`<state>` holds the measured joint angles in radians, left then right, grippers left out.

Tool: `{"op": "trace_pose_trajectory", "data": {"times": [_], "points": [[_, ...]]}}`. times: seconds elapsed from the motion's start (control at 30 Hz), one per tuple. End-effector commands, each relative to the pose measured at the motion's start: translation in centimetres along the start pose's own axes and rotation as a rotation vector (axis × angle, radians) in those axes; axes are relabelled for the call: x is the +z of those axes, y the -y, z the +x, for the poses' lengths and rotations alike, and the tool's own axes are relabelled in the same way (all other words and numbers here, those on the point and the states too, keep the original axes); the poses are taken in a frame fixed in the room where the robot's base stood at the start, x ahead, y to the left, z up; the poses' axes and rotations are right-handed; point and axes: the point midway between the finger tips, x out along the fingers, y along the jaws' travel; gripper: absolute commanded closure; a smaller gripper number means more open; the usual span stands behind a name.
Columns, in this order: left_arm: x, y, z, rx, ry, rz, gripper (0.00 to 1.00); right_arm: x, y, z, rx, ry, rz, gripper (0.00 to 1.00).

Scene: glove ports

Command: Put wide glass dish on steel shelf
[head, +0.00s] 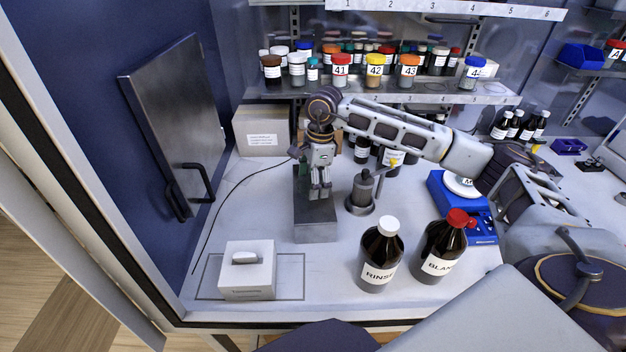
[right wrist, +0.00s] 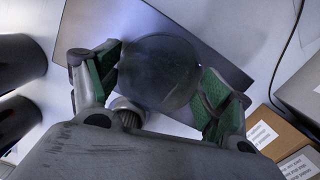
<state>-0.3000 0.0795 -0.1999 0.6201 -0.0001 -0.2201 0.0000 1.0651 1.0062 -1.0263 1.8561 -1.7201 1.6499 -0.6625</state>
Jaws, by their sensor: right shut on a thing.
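My right gripper (head: 320,190) reaches in from the right and points down over a low steel stand (head: 315,230) on the bench. In the right wrist view, its green-padded fingers (right wrist: 160,88) are shut on the wide glass dish (right wrist: 160,68), a round, smoky, see-through piece. The stand's flat grey top (right wrist: 222,55) shows behind the dish there; I cannot tell whether they touch. In the head view the dish is too small and hidden to make out. A steel shelf (head: 440,97) with rows of jars runs along the back wall. My left gripper is out of view.
A brown RINSE bottle (head: 378,258) and a red-capped bottle (head: 440,247) stand front right. A white lidded box (head: 247,270) is front left. A blue balance (head: 480,225) is right, a metal post (head: 361,195) beside the stand, and a cardboard box (head: 261,137) behind.

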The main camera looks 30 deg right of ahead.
Motion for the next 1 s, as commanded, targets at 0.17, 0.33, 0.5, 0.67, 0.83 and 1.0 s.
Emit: {"op": "trace_pose_trajectory", "data": {"times": [0.17,0.33,0.5,0.67,0.83,1.0], "points": [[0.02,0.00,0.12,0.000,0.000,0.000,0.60,0.00,0.01,0.07,0.000,0.000,0.000,0.46],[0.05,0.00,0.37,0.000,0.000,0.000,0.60,-0.03,0.01,0.31,0.000,0.000,0.000,0.17],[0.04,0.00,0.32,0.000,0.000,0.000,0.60,-0.02,0.01,0.26,0.000,0.000,0.000,0.00],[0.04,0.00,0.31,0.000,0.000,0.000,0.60,-0.01,0.01,0.25,0.000,0.000,0.000,0.00],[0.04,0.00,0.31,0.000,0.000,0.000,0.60,-0.01,0.01,0.24,0.000,0.000,0.000,0.00],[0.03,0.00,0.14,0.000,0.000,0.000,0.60,0.01,0.01,0.08,0.000,0.000,0.000,0.00]]}}
